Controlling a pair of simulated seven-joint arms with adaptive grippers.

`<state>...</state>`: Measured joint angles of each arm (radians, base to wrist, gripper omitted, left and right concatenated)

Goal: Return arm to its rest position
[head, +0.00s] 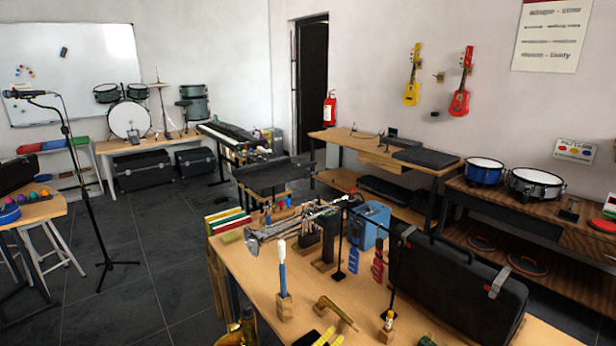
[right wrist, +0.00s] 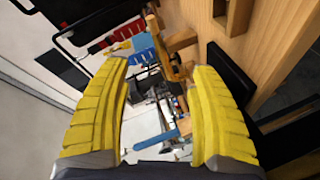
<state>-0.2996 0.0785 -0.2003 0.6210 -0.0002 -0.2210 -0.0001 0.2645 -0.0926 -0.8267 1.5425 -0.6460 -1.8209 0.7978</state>
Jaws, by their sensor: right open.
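My right gripper (right wrist: 155,75) shows in the right wrist view with its two yellow ribbed fingers spread wide apart. It is open, and nothing is held between the fingers. Small instruments and wooden pieces show beyond the gap, including a blue-handled item (right wrist: 165,137) and a light blue object (right wrist: 145,47). I cannot tell how far away they are. In the head view, neither arm is clearly seen; small yellow strips at the bottom edge may be fingertips, but I cannot tell. My left gripper is not seen.
In the head view, a wooden table (head: 262,282) holds a silver trumpet (head: 300,220), a blue box (head: 369,226), a black case (head: 455,288) and a blue-handled brush (head: 283,272) upright on a wooden block. Dark floor (head: 165,270) is open at left.

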